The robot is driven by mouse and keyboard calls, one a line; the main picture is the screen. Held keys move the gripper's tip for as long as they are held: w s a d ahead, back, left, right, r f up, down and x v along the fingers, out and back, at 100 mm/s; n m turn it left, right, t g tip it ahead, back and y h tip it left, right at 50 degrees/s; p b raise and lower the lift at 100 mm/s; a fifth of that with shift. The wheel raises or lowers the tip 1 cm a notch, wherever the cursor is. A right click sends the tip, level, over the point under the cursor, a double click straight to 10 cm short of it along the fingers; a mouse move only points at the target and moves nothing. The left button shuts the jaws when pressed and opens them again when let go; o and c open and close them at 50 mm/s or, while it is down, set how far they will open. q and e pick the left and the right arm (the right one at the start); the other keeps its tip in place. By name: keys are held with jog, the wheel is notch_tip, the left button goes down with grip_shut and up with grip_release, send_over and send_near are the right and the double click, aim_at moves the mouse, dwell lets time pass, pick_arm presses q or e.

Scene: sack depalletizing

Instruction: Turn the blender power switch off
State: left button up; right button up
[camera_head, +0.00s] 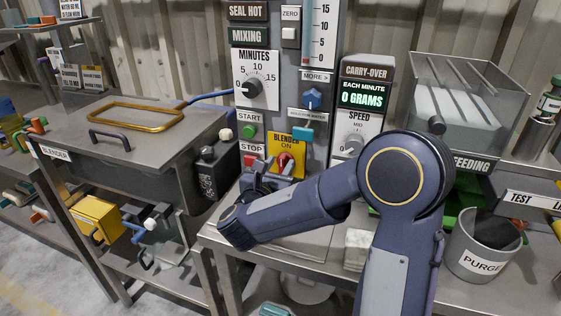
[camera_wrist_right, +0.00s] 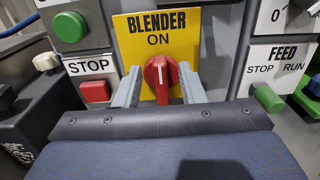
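The blender power switch is a red rotary knob (camera_wrist_right: 161,78) on a yellow plate (camera_wrist_right: 130,43) marked BLENDER ON. Its white pointer line stands upright, toward the word ON. In the head view the knob (camera_head: 285,162) shows just beyond my right gripper (camera_head: 268,170). In the right wrist view the two grey fingers stand apart, one on each side of the knob, with their tips close to the plate. Whether either finger touches the knob I cannot tell. The right gripper is open. My left gripper is not in view.
A red STOP button (camera_wrist_right: 95,91) and green START button (camera_wrist_right: 69,27) sit left of the plate. A green FEED switch (camera_wrist_right: 268,98) is at the right. The blender tub (camera_head: 110,150) stands left.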

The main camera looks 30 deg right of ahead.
jog(key=shift+w+d, duration=0.45)
jog(key=shift+d, duration=0.1)
grip_shut()
